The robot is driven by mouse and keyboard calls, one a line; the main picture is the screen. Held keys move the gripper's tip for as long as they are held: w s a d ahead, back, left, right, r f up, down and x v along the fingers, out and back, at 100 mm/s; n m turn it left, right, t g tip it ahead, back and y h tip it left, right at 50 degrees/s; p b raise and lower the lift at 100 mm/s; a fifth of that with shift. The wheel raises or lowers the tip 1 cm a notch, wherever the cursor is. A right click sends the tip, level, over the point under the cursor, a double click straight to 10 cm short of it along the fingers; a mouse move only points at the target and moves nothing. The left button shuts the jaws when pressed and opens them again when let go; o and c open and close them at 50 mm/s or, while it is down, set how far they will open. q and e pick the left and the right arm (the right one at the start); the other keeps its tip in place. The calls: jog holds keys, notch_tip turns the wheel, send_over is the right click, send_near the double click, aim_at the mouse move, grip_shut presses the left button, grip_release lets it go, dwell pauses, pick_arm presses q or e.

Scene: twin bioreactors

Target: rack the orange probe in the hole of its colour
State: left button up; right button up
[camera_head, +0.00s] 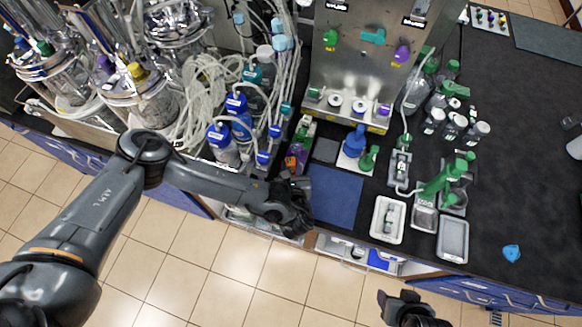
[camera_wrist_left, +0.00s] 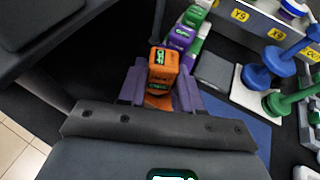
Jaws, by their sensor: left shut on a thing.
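The orange probe (camera_wrist_left: 163,68) has a block-shaped orange head with a lit green display and sits between the two finger pads of my left gripper (camera_wrist_left: 160,88). The gripper is shut on it. In the head view the orange probe (camera_head: 291,163) shows just beyond my left gripper (camera_head: 290,182), near the bench's front edge. A purple probe (camera_wrist_left: 181,38) and a green probe (camera_wrist_left: 194,15) stand in a row just behind it. The orange probe's lower end is hidden. I cannot make out an orange-marked hole. My right gripper (camera_head: 402,300) is at the bottom; its jaws are unclear.
A blue mat (camera_head: 335,195) lies right of my left gripper. Blue-capped bottles (camera_head: 222,140) and tubing stand to the left. A metal panel (camera_head: 355,65) rises behind. A white tray (camera_head: 374,220) and green-topped vessels (camera_head: 440,185) stand to the right.

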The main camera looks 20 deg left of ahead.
pick_arm(q)
jog(key=shift+f, duration=0.25)
dwell(0.3)
jog(key=o, duration=1.1)
jog(key=shift+o, duration=0.2)
jog(key=shift+s+d+r, duration=0.15)
jog(key=shift+s+d, duration=0.05)
jog(key=shift+s, duration=0.2)
jog(key=v, duration=1)
